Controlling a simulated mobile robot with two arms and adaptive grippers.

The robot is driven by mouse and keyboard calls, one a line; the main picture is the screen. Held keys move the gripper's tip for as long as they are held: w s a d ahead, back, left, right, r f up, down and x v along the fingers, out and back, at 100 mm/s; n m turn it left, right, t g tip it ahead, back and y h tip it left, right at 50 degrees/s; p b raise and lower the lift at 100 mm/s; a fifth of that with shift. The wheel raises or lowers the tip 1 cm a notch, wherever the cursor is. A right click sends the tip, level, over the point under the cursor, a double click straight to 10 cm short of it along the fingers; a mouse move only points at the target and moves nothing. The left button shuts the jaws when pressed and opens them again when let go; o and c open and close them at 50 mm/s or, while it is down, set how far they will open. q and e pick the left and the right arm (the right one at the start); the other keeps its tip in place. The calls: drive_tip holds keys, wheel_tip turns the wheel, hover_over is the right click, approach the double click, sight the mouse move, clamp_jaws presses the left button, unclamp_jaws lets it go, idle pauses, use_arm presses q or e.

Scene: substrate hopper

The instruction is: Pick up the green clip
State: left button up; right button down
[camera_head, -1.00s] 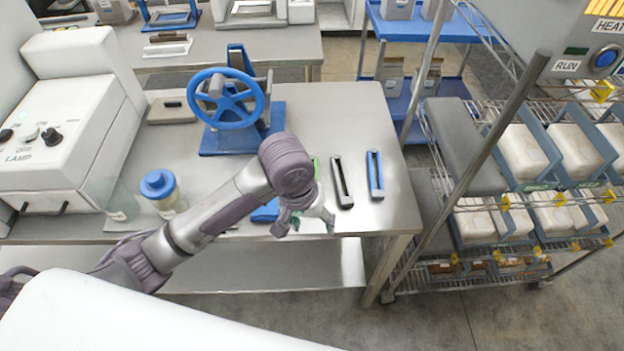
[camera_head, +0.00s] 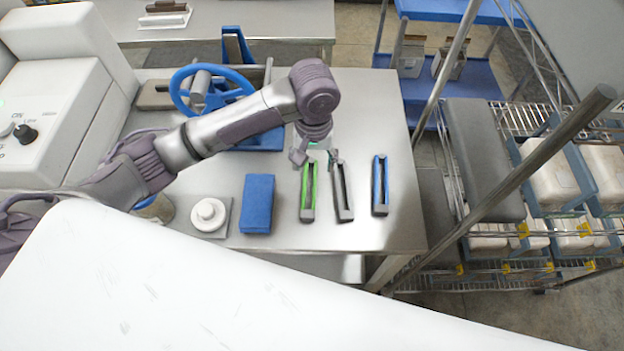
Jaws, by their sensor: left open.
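The green clip (camera_head: 309,190), a long narrow clip with a green and grey body, lies on the metal table (camera_head: 385,115). It is the leftmost of three clips in a row. My left gripper (camera_head: 316,158) is over the far end of the green clip, pointing down, with its fingers apart and nothing seen between them. I cannot tell whether it touches the clip. My right gripper is not in view.
A black-grey clip (camera_head: 343,190) lies close right of the green one, and a blue clip (camera_head: 380,185) further right. A blue block (camera_head: 257,204) and a white round piece (camera_head: 208,213) lie left. A blue handwheel (camera_head: 181,92) stands behind. A wire rack (camera_head: 520,118) stands right.

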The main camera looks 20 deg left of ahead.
use_arm(q)
approach(309, 194)
drive_tip(key=shift+w+d+f, duration=0.15)
drive_tip(key=shift+d+f, duration=0.2)
drive_tip(key=shift+w+f, duration=0.1)
drive_tip(key=shift+f, duration=0.3)
drive_tip(key=shift+f+p, duration=0.25)
drive_tip(key=shift+p, duration=0.05)
drive_tip(key=shift+a+f+p, duration=0.25)
drive_tip(key=shift+f+p, duration=0.3)
drive_tip(key=shift+f, duration=0.3)
drive_tip(key=shift+s+a+f, duration=0.1)
drive_tip(key=shift+s+f, duration=0.05)
drive_tip(key=shift+f, duration=0.5)
drive_tip(key=shift+s+f, duration=0.1)
drive_tip(key=shift+f, duration=0.95)
drive_tip(key=c, duration=1.2)
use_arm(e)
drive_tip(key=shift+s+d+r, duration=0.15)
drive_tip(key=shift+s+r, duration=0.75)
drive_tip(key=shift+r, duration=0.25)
